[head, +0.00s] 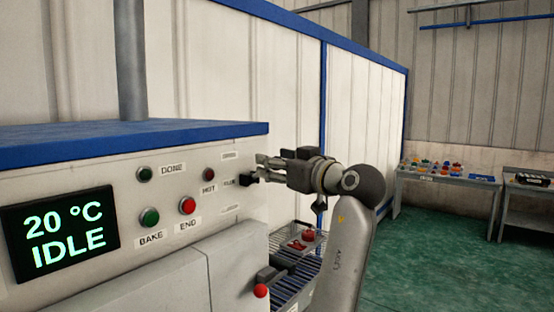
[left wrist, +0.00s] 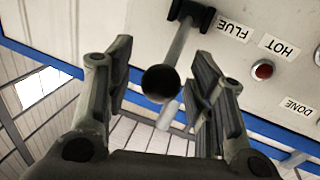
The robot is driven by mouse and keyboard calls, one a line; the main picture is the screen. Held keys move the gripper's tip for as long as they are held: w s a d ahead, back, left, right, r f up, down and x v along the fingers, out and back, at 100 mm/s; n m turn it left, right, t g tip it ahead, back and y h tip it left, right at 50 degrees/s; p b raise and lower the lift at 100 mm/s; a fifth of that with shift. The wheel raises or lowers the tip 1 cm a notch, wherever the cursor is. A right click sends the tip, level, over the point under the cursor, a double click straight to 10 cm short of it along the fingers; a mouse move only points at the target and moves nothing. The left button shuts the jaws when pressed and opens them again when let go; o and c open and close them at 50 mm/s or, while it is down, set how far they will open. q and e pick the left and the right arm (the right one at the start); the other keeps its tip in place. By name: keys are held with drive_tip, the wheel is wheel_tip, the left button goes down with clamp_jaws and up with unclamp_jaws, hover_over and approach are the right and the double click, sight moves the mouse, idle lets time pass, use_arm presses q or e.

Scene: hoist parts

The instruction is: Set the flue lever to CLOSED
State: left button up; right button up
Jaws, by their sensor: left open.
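The flue lever shows in the left wrist view as a grey rod (left wrist: 178,45) on a black mount (left wrist: 190,12), ending in a round black knob (left wrist: 160,82). The FLUE label (left wrist: 235,30) is beside the mount. In the head view the lever's black mount (head: 249,178) sits at the right end of the oven panel; the knob is hard to make out there. My left gripper (head: 268,159) is at the lever, and its open jaws (left wrist: 160,70) stand on either side of the rod and knob, with gaps visible. The small labels above (head: 229,156) and below the lever are unreadable. My right gripper is out of view.
The panel carries a display (head: 60,233) reading 20 °C IDLE, a green BAKE button (head: 149,217), a red END button (head: 187,206) and DONE and HOT lamps. A rack with red parts (head: 303,241) stands below my arm. Tables stand at the far right.

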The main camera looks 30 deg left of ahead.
use_arm(q)
drive_tip(key=c, duration=0.9)
clamp_jaws()
drive_tip(key=shift+f+b, duration=0.3)
drive_tip(key=shift+b, duration=0.3)
wheel_tip(320, 180, down, 9)
drive_tip(key=m+t+y+b, duration=0.4)
drive_tip(key=t+y+b, duration=0.2)
drive_tip(key=b, duration=2.2)
drive_tip(key=shift+f+y, duration=0.2)
drive_tip(key=shift+y, duration=0.4)
